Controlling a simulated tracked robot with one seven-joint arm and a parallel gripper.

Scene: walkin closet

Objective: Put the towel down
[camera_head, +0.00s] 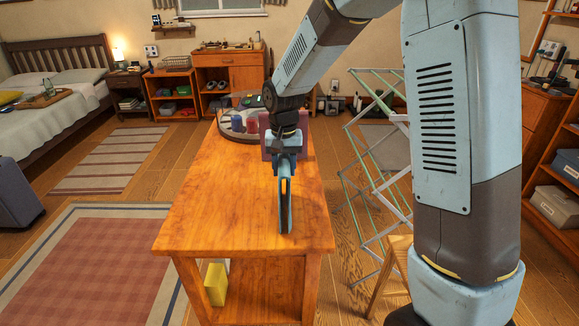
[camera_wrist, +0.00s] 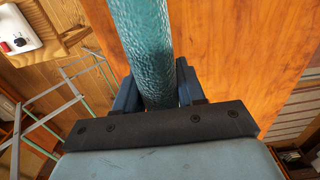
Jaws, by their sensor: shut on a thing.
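The towel (camera_wrist: 146,50) is a teal, textured long roll or fold in the wrist view. It runs up from between the two dark blue fingers of my gripper (camera_wrist: 160,92), which is shut on it. In the head view my gripper (camera_head: 286,178) points down over the wooden table (camera_head: 215,205), and a narrow blue shape, seemingly the towel (camera_head: 287,215), hangs below it over the tabletop. I cannot tell whether its lower end touches the wood.
A round tray (camera_head: 228,131) with cups stands at the table's far end, with a mauve item (camera_head: 268,150) beside it. The table's near and left parts are clear. A folding drying rack (camera_head: 362,195) stands close at the right. A yellow block (camera_head: 216,284) sits on the lower shelf.

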